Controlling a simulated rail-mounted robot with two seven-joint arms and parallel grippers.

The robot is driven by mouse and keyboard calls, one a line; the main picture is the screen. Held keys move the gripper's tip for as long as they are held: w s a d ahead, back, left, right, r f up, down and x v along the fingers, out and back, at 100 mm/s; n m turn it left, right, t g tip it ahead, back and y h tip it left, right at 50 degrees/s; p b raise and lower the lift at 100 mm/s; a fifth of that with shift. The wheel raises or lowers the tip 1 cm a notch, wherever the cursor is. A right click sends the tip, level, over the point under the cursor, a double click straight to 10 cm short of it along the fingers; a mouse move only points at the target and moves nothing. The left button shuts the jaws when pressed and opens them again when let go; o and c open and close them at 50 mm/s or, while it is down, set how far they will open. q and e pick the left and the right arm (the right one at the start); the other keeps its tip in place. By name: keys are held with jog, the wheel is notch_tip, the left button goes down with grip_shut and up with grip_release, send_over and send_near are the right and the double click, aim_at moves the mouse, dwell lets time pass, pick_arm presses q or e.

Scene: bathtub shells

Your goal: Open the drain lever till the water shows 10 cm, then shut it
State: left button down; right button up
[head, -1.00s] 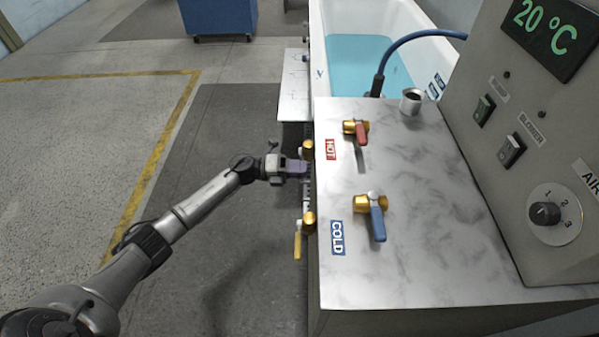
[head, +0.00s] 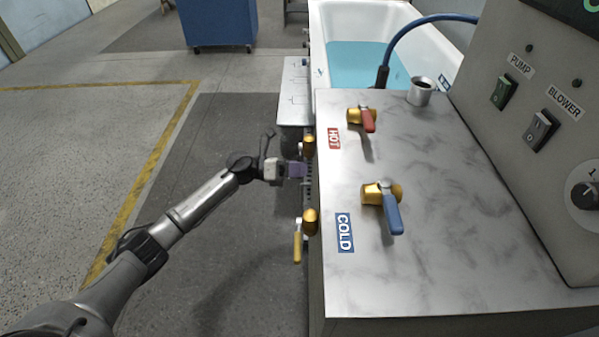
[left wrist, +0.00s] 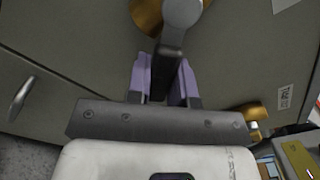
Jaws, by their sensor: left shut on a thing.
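My left gripper (head: 298,170) is at the side of the marble-topped counter, just below a brass valve (head: 308,146). In the left wrist view its purple fingers (left wrist: 163,85) are shut on a dark grey lever (left wrist: 174,50), which runs up to a brass body (left wrist: 147,16). I cannot read a label on this lever. The white bathtub (head: 437,50) at the back holds blue water (head: 362,64); no depth reading is legible. My right gripper is not in view.
A second side valve (head: 310,222) has a yellow handle (head: 298,247). On the counter (head: 440,200) are a red HOT tap (head: 368,121), a blue COLD tap (head: 393,214) and a metal cup (head: 421,92). The control panel (head: 545,90) stands at right. The floor left is open.

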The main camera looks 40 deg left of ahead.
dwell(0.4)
pick_arm(q)
jog(key=c, duration=1)
grip_release()
jog(key=p+v, duration=0.3)
jog(key=v, duration=1)
jog(key=shift+s+a+p, duration=0.2)
jog(key=shift+a+p, duration=0.15)
